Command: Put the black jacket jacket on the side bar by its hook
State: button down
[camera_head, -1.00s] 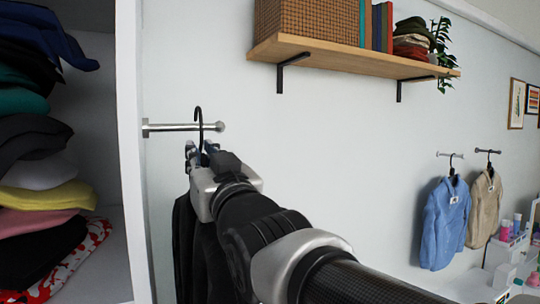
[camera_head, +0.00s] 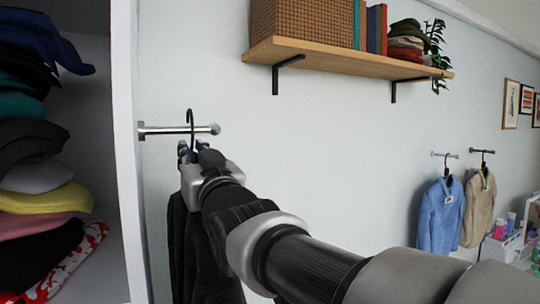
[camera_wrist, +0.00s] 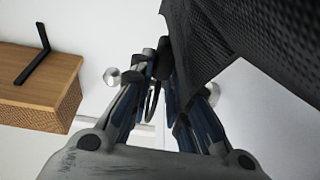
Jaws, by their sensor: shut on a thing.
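The black jacket (camera_head: 196,255) hangs below my gripper (camera_head: 190,154), which is shut on its hanger just under the hook. The hanger's dark hook (camera_head: 190,118) rises above the gripper and crosses the metal side bar (camera_head: 165,131), its curved top above the bar. I cannot tell whether the hook rests on the bar or is only in front of or behind it. In the wrist view, the jacket (camera_wrist: 240,40) fills the upper right and the fingers (camera_wrist: 155,85) close around the hanger's neck. The bar's round end (camera_wrist: 112,77) shows beside them. My arm hides part of the jacket.
A wardrobe with stacked folded clothes (camera_head: 45,203) stands at left, its white side panel (camera_head: 125,150) close to the bar. A wooden shelf (camera_head: 350,62) is above right. A blue jacket (camera_head: 439,215) and a beige jacket (camera_head: 479,210) hang farther right.

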jog(key=shift+x, duration=1.1)
jog(key=shift+w, duration=0.1)
jog(key=shift+f, duration=0.2)
jog(key=shift+f+b, duration=0.95)
jog(key=shift+b, duration=0.05)
jog(key=shift+f+b, duration=0.55)
jog(key=shift+b, duration=0.1)
jog(key=c, duration=1.4)
grip_release()
jog(key=shift+c, duration=0.2)
